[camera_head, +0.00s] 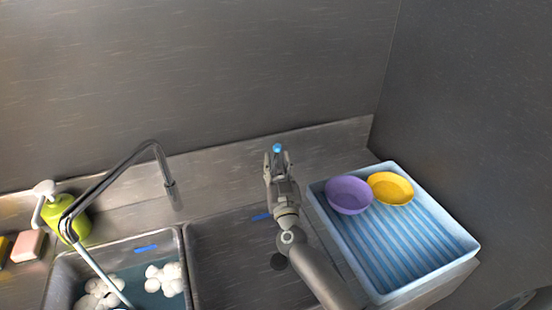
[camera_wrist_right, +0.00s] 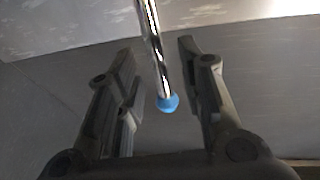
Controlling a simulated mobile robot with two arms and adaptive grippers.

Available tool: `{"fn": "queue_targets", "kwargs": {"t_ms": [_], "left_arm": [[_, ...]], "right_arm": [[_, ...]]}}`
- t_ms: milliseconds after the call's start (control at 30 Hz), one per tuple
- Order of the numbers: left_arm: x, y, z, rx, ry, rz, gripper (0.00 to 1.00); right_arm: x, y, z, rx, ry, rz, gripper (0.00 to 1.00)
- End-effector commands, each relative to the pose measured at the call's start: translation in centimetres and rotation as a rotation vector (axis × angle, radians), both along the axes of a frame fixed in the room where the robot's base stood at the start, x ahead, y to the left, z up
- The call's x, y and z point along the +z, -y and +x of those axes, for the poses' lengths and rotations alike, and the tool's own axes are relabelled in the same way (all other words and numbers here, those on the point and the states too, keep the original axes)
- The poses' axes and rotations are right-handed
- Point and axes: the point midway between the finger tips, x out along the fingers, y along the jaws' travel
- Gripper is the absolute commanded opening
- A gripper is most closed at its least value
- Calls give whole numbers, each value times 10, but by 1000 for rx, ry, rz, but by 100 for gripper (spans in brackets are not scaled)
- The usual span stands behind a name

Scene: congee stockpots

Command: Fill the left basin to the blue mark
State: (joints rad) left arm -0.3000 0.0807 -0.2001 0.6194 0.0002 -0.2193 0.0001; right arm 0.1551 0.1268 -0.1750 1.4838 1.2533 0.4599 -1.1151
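The left basin (camera_head: 184,262) holds greyish water (camera_head: 140,290) with white foam clumps in it. A blue mark (camera_head: 146,248) shows on its back wall, above the water surface. The dark faucet (camera_head: 110,172) arches from the left, its spout end (camera_head: 172,192) behind the basins; no stream shows. My right gripper (camera_head: 277,160) is open behind the right basin. A chrome rod (camera_wrist_right: 153,50) with a blue ball tip (camera_wrist_right: 168,103) stands between its fingers, apart from both. The tip also shows in the head view (camera_head: 277,148). My left gripper is not in view.
The right basin (camera_head: 225,250) looks empty, with its own blue mark (camera_head: 261,217) and a dark drain (camera_head: 278,262). A blue tray (camera_head: 430,285) at right holds purple (camera_head: 348,195) and yellow (camera_head: 390,188) bowls. A green soap bottle (camera_head: 68,218) and pink sponge (camera_head: 27,246) are at left.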

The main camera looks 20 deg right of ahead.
Motion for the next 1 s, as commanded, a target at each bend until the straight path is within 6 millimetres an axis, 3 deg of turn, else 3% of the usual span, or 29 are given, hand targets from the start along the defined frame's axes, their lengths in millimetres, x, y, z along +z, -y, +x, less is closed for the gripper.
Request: {"fn": "queue_targets", "kwargs": {"t_ms": [300,500,933,1000], "left_arm": [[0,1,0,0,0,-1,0],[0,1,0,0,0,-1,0],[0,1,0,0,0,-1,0],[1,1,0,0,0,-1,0]], "right_arm": [[-16,-15,-58,0,-3,1,35],[-22,-21,-81,-1,-2,1,35],[-23,-24,-89,0,-1,0,35],[-22,-24,-89,0,-1,0,26]]}}
